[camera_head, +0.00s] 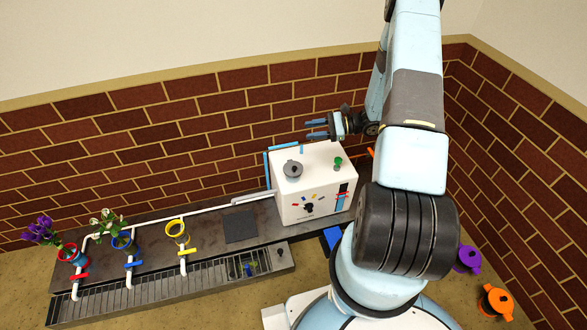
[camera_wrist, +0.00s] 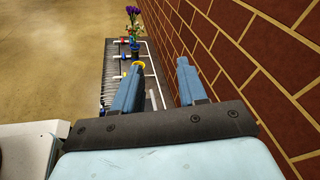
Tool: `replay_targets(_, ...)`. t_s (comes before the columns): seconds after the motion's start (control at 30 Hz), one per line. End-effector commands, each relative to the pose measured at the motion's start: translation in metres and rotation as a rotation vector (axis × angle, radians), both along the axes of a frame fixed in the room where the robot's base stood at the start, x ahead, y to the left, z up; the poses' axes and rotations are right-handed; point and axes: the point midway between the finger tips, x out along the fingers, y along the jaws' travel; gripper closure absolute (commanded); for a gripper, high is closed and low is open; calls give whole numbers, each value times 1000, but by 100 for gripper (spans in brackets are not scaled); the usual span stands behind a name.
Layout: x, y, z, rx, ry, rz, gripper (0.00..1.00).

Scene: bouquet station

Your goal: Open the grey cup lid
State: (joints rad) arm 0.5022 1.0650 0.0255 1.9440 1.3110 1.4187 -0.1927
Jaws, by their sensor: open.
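A grey round lidded piece (camera_head: 292,169), which looks like the grey cup lid, sits on the left part of the top of a white box-shaped machine (camera_head: 330,205). Its fine detail is too small to tell whether the lid is shut. My gripper (camera_head: 314,129) is level, pointing left, near the back edge of the machine's top and up from the grey piece in the picture. It is open and empty. In the wrist view its two blue fingers (camera_wrist: 158,82) are apart with nothing between them. The grey piece does not show there.
A small green knob (camera_head: 338,162) is on the machine's top right. A blue pipe and the brick wall (camera_head: 210,115) are behind. Flowers (camera_head: 45,232) stand in rings at the left of the dark bench. A purple cup (camera_head: 466,259) and an orange cup (camera_head: 494,302) are at right.

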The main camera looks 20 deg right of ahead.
Motion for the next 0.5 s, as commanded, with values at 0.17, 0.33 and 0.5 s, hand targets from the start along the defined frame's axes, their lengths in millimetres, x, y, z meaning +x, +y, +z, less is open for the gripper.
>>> replay_targets(0.17, -3, -14, -63, 95, 62, -136, 58)
replay_targets(0.33, -12, -26, -121, 175, 113, -269, 58)
replay_targets(0.5, -26, -34, -177, 241, 158, -400, 58)
